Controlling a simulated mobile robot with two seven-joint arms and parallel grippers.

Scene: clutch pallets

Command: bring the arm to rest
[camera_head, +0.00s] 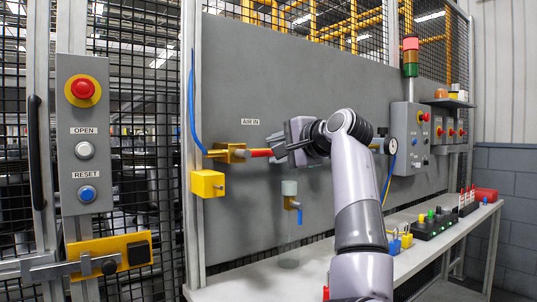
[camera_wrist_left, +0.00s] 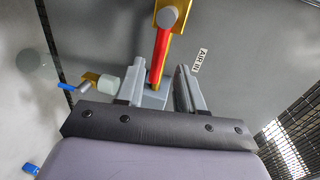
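My left arm (camera_head: 355,185) comes up from the bottom of the head view, and its gripper (camera_head: 279,148) is beside the AIR IN valve on the grey panel. The brass-yellow valve (camera_head: 230,153) has a red handle (camera_head: 258,153) that points right toward the gripper. In the left wrist view the gripper's two grey fingers (camera_wrist_left: 160,80) stand apart. The tip of the red handle (camera_wrist_left: 159,62) shows in the gap, with space on the right; whether it touches a finger is unclear. My right gripper is in neither view.
Below the valve are a yellow box (camera_head: 208,184) and a filter bowl with a blue lever (camera_head: 290,195). A bench (camera_head: 420,255) with small parts runs along the panel. A control box (camera_head: 409,135) is at right; a button post (camera_head: 84,135) and mesh fence are at left.

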